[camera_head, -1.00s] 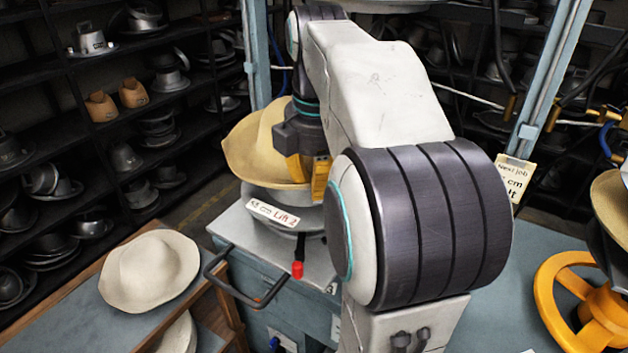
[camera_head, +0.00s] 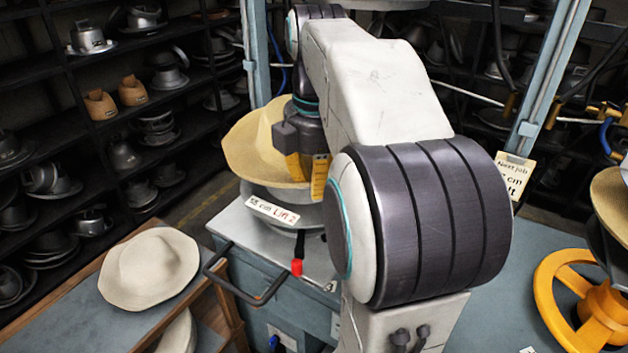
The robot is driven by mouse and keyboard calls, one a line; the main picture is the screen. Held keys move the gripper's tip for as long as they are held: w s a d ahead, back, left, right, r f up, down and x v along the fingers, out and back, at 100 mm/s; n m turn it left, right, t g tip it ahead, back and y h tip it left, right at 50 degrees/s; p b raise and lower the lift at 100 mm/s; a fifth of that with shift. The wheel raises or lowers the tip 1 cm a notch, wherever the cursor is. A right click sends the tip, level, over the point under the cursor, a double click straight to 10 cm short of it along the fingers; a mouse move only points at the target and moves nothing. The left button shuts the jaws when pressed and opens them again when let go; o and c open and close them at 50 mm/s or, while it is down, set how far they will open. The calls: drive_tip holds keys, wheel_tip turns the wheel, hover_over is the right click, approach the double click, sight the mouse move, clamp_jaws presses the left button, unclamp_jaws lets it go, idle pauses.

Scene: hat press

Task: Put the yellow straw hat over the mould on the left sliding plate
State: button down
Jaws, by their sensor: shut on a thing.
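The yellow straw hat (camera_head: 250,148) is above or on the grey metal mould (camera_head: 268,192) on the left sliding plate (camera_head: 236,220). The mould carries a label reading "58 cm Lift 2". The hat's wide brim hides the top of the mould, so I cannot tell whether it is fully seated. My gripper (camera_head: 306,172), with yellow fingers, is shut on the right side of the hat. My arm hides the hat's right part and much of the plate's right side.
A cream hat (camera_head: 150,268) lies on a wooden-edged side table at the lower left, with another below it. A black handle (camera_head: 245,290) juts from the plate's front. A yellow handwheel (camera_head: 590,305) stands at right. Shelves (camera_head: 95,130) of moulds fill the back left.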

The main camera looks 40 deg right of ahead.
drive_tip(key=shift+f, duration=0.2)
drive_tip(key=shift+f+b, duration=1.05)
drive_tip(key=shift+f, duration=1)
idle(0.3)
drive_tip(key=c, duration=1.3)
unclamp_jaws()
drive_tip(key=shift+r, duration=0.15)
drive_tip(key=shift+s+a+r, duration=0.1)
drive_tip(key=shift+s+r, duration=0.05)
drive_tip(key=shift+r, duration=1.8)
drive_tip(key=shift+s+a+r, duration=0.1)
drive_tip(key=shift+s+r, duration=0.05)
drive_tip(key=shift+r, duration=1.75)
drive_tip(key=shift+s+a+r, duration=0.1)
drive_tip(key=shift+s+r, duration=0.05)
drive_tip(key=shift+r, duration=1.8)
